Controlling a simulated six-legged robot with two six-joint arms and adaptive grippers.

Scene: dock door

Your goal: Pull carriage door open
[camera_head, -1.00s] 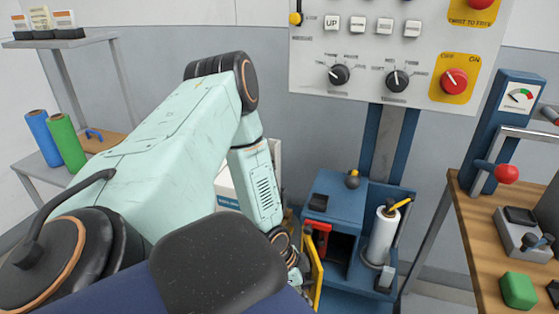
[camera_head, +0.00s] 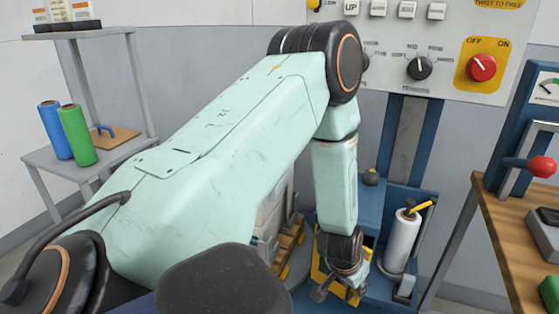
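The blue carriage (camera_head: 425,212) stands on the floor below the control panel, with a white roll on its right side. A yellow-edged door (camera_head: 320,268) shows at its front left, mostly behind my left forearm and wrist. My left arm reaches over from the left and bends down there. My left gripper (camera_head: 339,294) hangs in front of the door with its fingers spread apart and nothing visible between them. Whether it touches the door I cannot tell. The door's handle and the carriage opening are hidden. My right gripper is not in view.
A control panel (camera_head: 450,25) with knobs is on the wall above. A wooden bench (camera_head: 500,235) with a red-knobbed lever stands at the right. A grey shelf (camera_head: 85,165) holds blue and green rolls at the left.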

